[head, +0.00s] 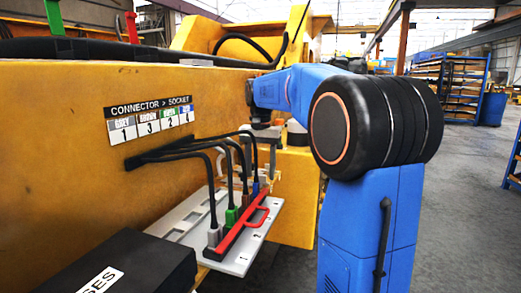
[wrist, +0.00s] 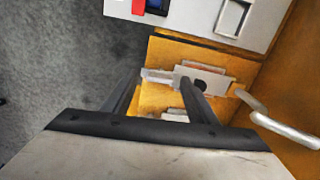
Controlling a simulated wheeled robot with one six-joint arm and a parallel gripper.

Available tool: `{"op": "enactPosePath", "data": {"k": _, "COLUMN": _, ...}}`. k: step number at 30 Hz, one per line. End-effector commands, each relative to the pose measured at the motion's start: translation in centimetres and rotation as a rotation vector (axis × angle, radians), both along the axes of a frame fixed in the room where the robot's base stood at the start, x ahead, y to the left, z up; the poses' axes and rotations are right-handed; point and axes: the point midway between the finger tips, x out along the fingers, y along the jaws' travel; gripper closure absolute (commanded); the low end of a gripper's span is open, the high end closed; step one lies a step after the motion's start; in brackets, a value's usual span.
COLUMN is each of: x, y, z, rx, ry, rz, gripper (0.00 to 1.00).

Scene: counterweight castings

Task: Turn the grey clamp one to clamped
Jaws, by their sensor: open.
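The grey clamp (wrist: 212,80) shows in the wrist view on a yellow block, as a pale metal plate with a dark round spot and a light bar reaching left. Which part is its lever, and its exact setting, I cannot tell. My gripper (wrist: 163,84) is open, its two dark fingers reaching over the block with the light bar between their tips. I cannot tell whether they touch it. In the head view my gripper (head: 267,136) points down beside the yellow casting, above the block, and the clamp there is small and mostly hidden.
A pale socket panel (head: 236,262) with a red handled bar (head: 243,228) and several cabled connectors lies left of the gripper. A bent silver rod (wrist: 283,126) stands at the right in the wrist view. A black box (head: 125,266) is at front left. Open floor lies right.

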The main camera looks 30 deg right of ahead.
Motion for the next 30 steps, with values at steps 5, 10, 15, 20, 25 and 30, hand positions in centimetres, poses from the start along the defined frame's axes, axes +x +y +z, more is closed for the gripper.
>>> {"op": "enactPosePath", "data": {"k": 5, "x": 0.1, "y": 0.0, "z": 2.8, "rx": -0.001, "ry": -0.003, "rz": 0.000, "gripper": 0.47}}
{"op": "enactPosePath", "data": {"k": 10, "x": 0.1, "y": 0.0, "z": 6.2, "rx": -0.001, "ry": -0.003, "rz": 0.000, "gripper": 0.47}}
{"op": "enactPosePath", "data": {"k": 15, "x": 0.1, "y": 0.0, "z": 9.6, "rx": -0.001, "ry": -0.003, "rz": 0.000, "gripper": 0.47}}
{"op": "enactPosePath", "data": {"k": 20, "x": 0.1, "y": 0.0, "z": 12.7, "rx": -0.001, "ry": -0.003, "rz": 0.000, "gripper": 0.47}}
{"op": "enactPosePath", "data": {"k": 25, "x": 0.1, "y": 0.0, "z": 15.1, "rx": 0.000, "ry": -0.001, "rz": 0.000, "gripper": 0.47}}
{"op": "enactPosePath", "data": {"k": 30, "x": 0.0, "y": 0.0, "z": 16.4, "rx": -0.001, "ry": -0.002, "rz": 0.000, "gripper": 0.47}}
